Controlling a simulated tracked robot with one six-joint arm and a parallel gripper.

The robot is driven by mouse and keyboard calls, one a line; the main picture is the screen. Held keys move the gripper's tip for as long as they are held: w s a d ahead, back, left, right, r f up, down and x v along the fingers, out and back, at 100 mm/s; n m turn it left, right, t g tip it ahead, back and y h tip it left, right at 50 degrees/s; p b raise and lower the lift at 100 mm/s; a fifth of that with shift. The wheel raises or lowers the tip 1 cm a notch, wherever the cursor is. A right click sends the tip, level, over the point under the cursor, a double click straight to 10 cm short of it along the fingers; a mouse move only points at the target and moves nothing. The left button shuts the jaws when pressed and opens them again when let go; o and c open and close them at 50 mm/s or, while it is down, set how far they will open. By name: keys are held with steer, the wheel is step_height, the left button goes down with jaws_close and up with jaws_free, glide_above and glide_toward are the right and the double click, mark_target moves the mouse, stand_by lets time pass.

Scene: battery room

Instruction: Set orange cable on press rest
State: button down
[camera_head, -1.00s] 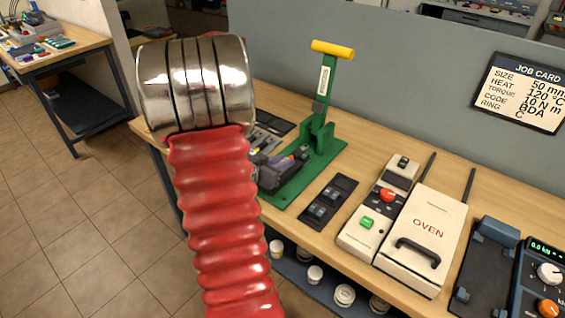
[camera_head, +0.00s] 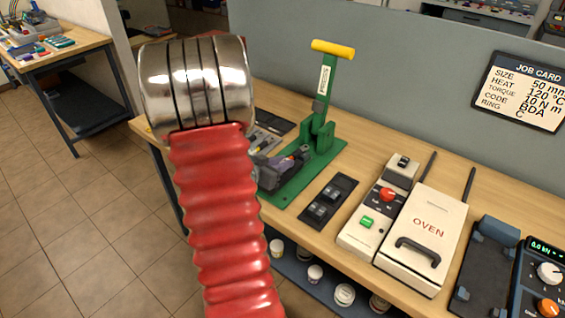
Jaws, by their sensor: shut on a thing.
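The green press (camera_head: 322,135) with its yellow handle (camera_head: 332,49) stands upright on the bench, left of the dark switch plate. My gripper (camera_head: 298,158), dark grey, is low at the front of the press, over its green base. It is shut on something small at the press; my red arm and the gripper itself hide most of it. I cannot make out the orange cable clearly, nor whether it touches the press rest.
Right of the press are a dark plate with black fittings (camera_head: 327,200), a cream control box (camera_head: 375,215) and the oven (camera_head: 425,240). A blue-grey device (camera_head: 490,265) stands at the right. Jars sit on the shelf below. A job card (camera_head: 520,92) hangs on the partition.

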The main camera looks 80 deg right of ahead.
steer(key=shift+f, duration=0.2)
steer(key=c, duration=1.5)
jaws_free()
steer(key=shift+c, duration=0.2)
steer(key=shift+a, duration=0.1)
steer(key=v, duration=1.3)
steer(key=shift+w+a, duration=0.2)
steer(key=shift+a, duration=0.05)
steer(key=shift+r, duration=0.1)
